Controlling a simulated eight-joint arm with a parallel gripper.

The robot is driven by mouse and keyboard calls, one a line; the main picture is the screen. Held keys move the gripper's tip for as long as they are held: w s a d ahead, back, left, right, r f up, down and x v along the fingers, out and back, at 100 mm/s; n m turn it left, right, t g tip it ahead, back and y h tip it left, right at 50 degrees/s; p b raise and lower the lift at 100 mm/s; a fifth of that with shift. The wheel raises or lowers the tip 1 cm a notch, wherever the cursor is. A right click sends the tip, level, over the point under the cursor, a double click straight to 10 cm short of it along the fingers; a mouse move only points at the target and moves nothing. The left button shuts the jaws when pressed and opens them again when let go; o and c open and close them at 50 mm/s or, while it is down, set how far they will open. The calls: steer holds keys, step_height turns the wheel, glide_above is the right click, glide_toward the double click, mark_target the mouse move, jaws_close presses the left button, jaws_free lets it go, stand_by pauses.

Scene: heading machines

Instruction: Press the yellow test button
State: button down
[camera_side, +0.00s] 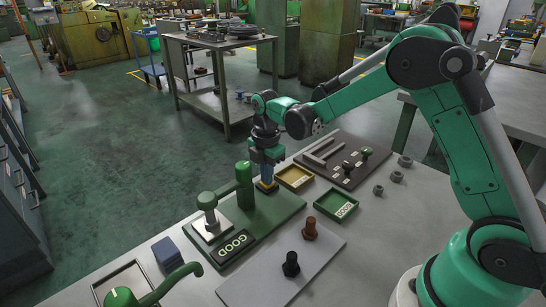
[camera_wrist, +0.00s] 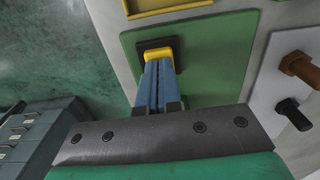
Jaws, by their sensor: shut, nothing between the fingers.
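The yellow test button (camera_wrist: 160,54) sits on a dark square base at a corner of a green plate (camera_wrist: 200,68). My gripper (camera_wrist: 158,66) is shut and empty, its blue fingers side by side with their tips over the near side of the button. In the side view, my gripper (camera_side: 266,178) points straight down at the far end of the green plate (camera_side: 285,209), and a bit of the yellow button (camera_side: 267,188) shows right under the fingertips. The fingers hide part of the button. I cannot tell whether the tips touch it or whether it is pushed in.
A green post fixture (camera_side: 244,186) and a display reading GOOD (camera_side: 234,245) are on the same plate. A yellow tray (camera_side: 294,178) and a green GOOD tray (camera_side: 337,204) stand to the right. A grey plate holds a black bolt (camera_side: 291,264) and a brown bolt (camera_side: 310,229).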

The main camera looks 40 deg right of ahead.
steer(key=shift+f, duration=0.6)
step_height(320, 180, up, 14)
steer(key=shift+r, duration=0.2)
stand_by(0.6)
steer(key=s+a+f+m+t, duration=0.2)
steer(key=s+m+t, duration=0.5)
steer(key=s+m, duration=0.6)
steer(key=m, duration=0.5)
steer(key=shift+s+a, duration=0.15)
steer(key=shift+a, duration=0.05)
